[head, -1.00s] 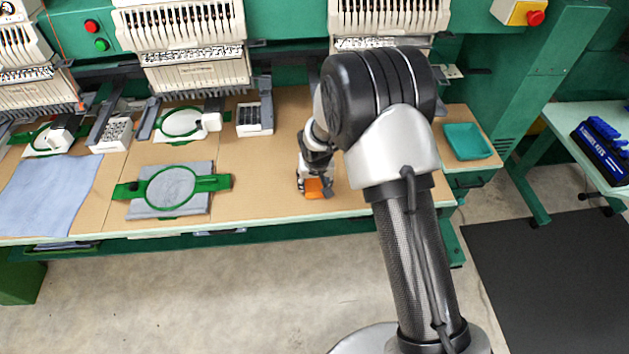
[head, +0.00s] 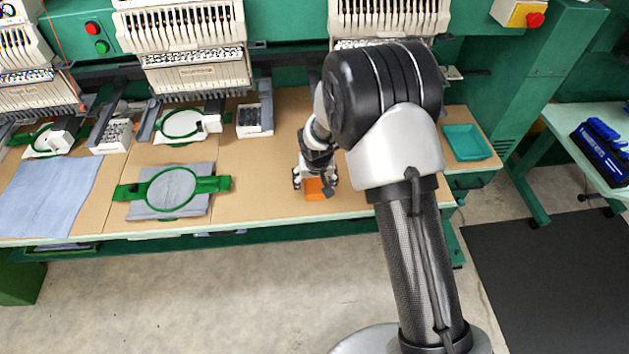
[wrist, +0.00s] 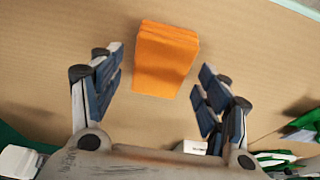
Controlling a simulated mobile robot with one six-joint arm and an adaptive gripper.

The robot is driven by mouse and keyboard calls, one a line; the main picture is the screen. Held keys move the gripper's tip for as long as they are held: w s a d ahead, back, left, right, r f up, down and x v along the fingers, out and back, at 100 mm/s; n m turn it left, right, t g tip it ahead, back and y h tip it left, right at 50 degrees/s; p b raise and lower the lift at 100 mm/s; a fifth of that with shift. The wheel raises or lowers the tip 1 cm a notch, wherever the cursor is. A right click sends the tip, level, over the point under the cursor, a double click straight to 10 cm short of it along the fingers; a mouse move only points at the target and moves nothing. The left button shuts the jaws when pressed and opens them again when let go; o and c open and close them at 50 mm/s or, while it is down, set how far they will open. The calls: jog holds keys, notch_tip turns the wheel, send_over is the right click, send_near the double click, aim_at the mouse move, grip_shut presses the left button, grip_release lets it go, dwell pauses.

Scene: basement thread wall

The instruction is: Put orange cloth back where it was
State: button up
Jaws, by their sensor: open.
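The orange cloth (head: 314,189) is a small folded block lying on the tan tabletop near its front edge. In the wrist view the cloth (wrist: 165,59) lies just beyond and between my fingertips, with tabletop showing on both sides of it. My gripper (head: 315,179) is over the cloth in the head view. In the wrist view my gripper (wrist: 160,82) has its fingers spread wide, with nothing between the pads touching either one. The head view partly hides the cloth behind the gripper.
A green hoop with grey fabric (head: 171,190) lies to the left. A white box of dark items (head: 254,119) stands behind it. A teal tray (head: 467,142) is at the right. The tabletop around the cloth is clear. The embroidery machine (head: 197,45) stands along the back.

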jog(key=s+d+r+p, duration=0.1)
jog(key=s+d+r, duration=0.25)
jog(key=r, duration=0.55)
jog(key=s+d+r+m+p, duration=0.1)
jog(key=s+d+r, duration=0.3)
jog(key=r, duration=0.5)
jog(key=s+d+r, duration=0.3)
jog(key=s+r, duration=0.2)
jog(key=r, duration=0.4)
jog(key=s+d+r, duration=0.3)
jog(key=s, duration=0.7)
jog(key=s+d+r+t, duration=0.1)
jog(key=s+d+r, duration=0.2)
jog(key=s, duration=0.7)
jog(key=shift+s+r+m+h, duration=0.25)
jog(key=shift+s+m+h, duration=0.05)
jog(key=shift+m, duration=0.1)
jog(key=shift+c, duration=0.3)
